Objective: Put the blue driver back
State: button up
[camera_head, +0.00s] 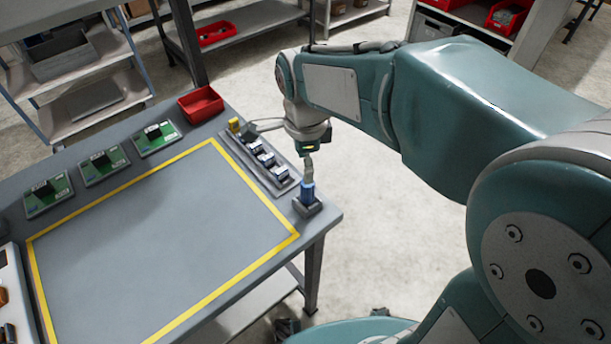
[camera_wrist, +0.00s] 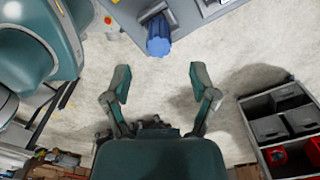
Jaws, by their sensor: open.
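The blue driver (camera_head: 307,190) stands upright in a small dark holder (camera_head: 308,208) at the near right corner of the table. In the wrist view the driver's blue handle (camera_wrist: 158,42) shows near the top, beyond the fingertips. My gripper (camera_head: 308,168) is just above the driver in the head view, where it partly overlaps it. In the wrist view my gripper (camera_wrist: 160,82) has its two fingers spread wide, with only floor between them. The driver is not between the fingers. The driver's lower end is hidden in the holder.
A grey rail with several small modules (camera_head: 265,158) lies beside the holder, with a yellow piece (camera_head: 234,125) at its far end. A red bin (camera_head: 201,104) and several green boards (camera_head: 156,138) line the back. The yellow-outlined table area (camera_head: 160,235) is clear.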

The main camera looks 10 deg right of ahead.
notch_tip(320, 180, up, 6)
jog(key=s+d+n+t, duration=0.5)
jog(key=s+d+n, duration=0.6)
jog(key=n, duration=0.6)
jog(key=shift+s+f+t, duration=0.3)
jog(key=shift+s+f, duration=0.05)
jog(key=shift+s, duration=0.4)
